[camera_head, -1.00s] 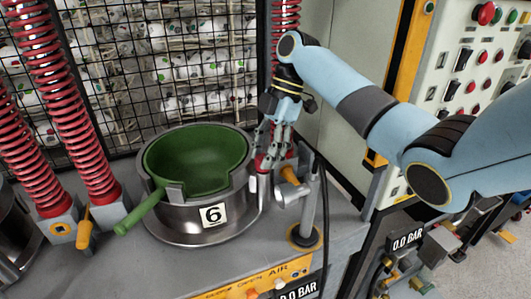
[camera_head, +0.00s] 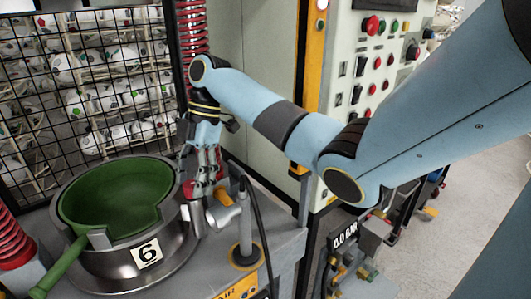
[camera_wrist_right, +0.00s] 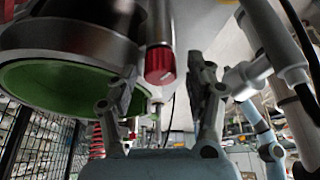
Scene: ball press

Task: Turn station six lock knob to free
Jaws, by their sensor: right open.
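Station six is a round metal pot (camera_head: 115,262) with a "6" label and a green bowl (camera_head: 110,190) inside. A small red knob (camera_head: 189,189) shows at the pot's right side, partly hidden by my right gripper (camera_head: 206,186). My right gripper points down beside the pot, with its fingers apart. In the right wrist view the red knob (camera_wrist_right: 160,64) has a pale mark on its face and lies between the open fingers, near their tips. I cannot tell whether a finger touches it. My left gripper is not in view.
A grey post (camera_head: 245,235) with a hose stands just right of the gripper. A wire mesh cage (camera_head: 90,90) of balls is behind the pot. A control panel (camera_head: 375,80) with red and green buttons stands right. A 0.0 BAR display (camera_head: 344,241) is below it.

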